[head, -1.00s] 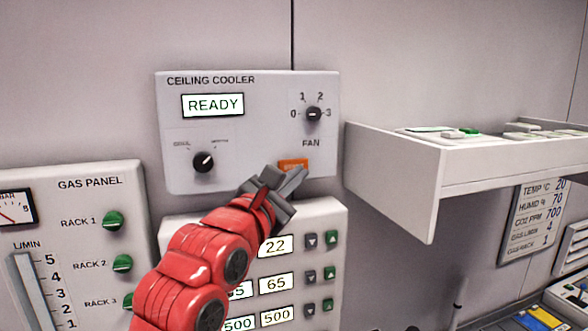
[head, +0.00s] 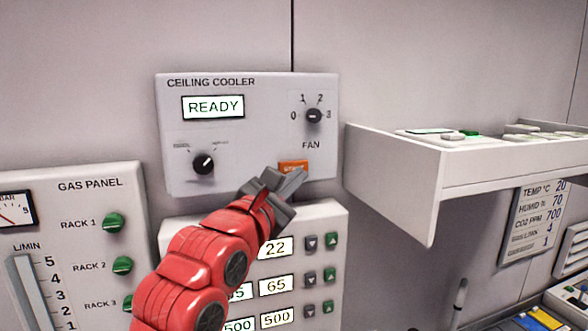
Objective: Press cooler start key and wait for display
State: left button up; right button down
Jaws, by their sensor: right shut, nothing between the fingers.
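The ceiling cooler panel (head: 260,147) is on the wall in the middle of the head view. Its display (head: 213,107) reads READY. The orange start key (head: 293,167) is at the panel's lower right, under the word FAN, its lower part covered by my gripper. My right gripper (head: 291,181) is shut and empty, with its tips at the key's lower edge. I cannot tell whether the tips touch the key. The fan knob (head: 314,116) and a second black knob (head: 203,163) sit on the same panel. My left gripper is not in view.
Below is a panel with number displays (head: 276,285) and arrow keys, partly behind my right arm. A gas panel (head: 90,190) with green knobs is at the left. A white shelf (head: 460,175) juts out at the right, close to the cooler panel.

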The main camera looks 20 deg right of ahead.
dwell(0.8)
jog(key=shift+w+f+b, duration=0.1)
jog(key=shift+w+b, duration=0.25)
jog(key=shift+b, duration=0.05)
jog(key=shift+w, duration=0.15)
jog(key=shift+w, duration=0.4)
dwell(0.6)
dwell(0.3)
jog(key=shift+s+b, duration=0.55)
jog(key=shift+b, duration=0.05)
jog(key=shift+s, duration=0.35)
